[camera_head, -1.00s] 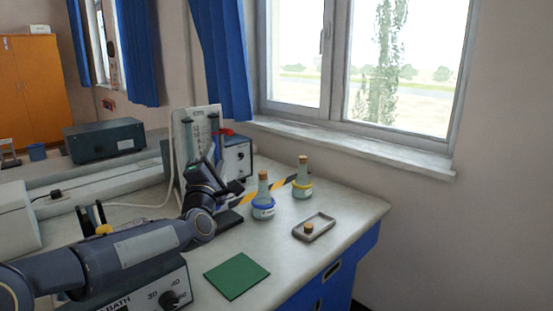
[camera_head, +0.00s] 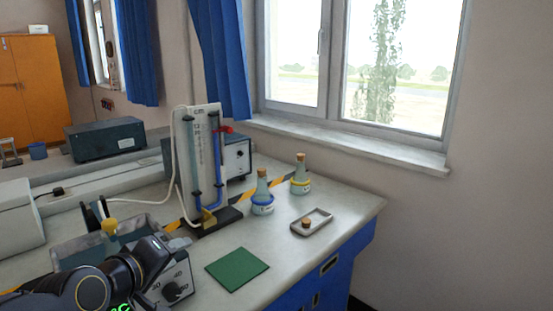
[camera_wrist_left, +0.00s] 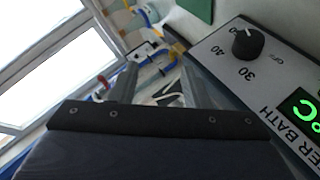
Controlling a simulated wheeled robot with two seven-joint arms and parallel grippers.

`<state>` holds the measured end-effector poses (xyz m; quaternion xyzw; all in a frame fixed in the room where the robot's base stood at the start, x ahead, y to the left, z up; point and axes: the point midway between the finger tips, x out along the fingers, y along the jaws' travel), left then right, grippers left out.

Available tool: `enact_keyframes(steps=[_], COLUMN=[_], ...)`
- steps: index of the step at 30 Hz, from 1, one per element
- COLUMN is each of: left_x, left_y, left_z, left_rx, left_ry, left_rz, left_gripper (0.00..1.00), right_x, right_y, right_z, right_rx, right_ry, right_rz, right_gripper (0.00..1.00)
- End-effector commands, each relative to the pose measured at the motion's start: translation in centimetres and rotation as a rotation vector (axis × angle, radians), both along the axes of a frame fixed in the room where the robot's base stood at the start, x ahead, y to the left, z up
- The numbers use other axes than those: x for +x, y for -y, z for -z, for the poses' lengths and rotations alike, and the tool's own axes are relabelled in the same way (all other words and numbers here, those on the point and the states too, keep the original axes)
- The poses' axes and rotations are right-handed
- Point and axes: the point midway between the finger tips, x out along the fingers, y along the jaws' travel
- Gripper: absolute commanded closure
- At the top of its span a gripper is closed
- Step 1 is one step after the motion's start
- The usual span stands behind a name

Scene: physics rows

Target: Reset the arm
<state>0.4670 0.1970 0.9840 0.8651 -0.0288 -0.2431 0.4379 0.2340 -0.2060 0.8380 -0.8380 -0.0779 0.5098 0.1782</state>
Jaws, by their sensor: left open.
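My left arm is at the lower left of the head view, folded in front of the water bath (camera_head: 172,284). My left gripper (camera_head: 168,244) points toward the bench there and is partly hard to make out. In the left wrist view its two grey fingers (camera_wrist_left: 158,84) are apart with nothing held between them. The water bath panel (camera_wrist_left: 262,62), with its knob and green display, lies close beside the gripper at the right of that view. My right gripper is in neither view.
A stand with tubes (camera_head: 207,165) rises behind the water bath. Two corked flasks (camera_head: 262,200) (camera_head: 300,181), a small tray (camera_head: 322,222) with a cork and a green mat (camera_head: 237,269) are on the bench. Bare bench lies between mat and tray.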

Motion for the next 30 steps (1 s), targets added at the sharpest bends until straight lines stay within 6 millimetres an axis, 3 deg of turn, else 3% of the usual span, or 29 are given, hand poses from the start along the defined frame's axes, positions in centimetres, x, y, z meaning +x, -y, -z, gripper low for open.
enact_keyframes(steps=[1,6,17,18,30], left_x=[-3.4,-11.8,-23.8,-23.4,-23.3], left_y=[-0.7,-1.5,-0.9,-0.9,-0.9], left_z=[1.8,7.4,14.9,12.7,2.9], left_rx=[0.082,0.268,0.431,0.429,0.428], left_ry=[-0.057,-0.226,-0.431,-0.429,-0.427], left_rz=[0.038,0.189,0.465,0.462,0.459], left_gripper=[0.57,0.57,0.57,0.57,0.57], right_x=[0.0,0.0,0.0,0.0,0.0], right_y=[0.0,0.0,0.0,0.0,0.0], right_z=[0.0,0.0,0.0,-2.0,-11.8], right_rx=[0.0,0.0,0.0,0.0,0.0], right_ry=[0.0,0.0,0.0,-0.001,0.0], right_rz=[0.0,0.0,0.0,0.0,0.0], right_gripper=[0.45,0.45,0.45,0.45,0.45])
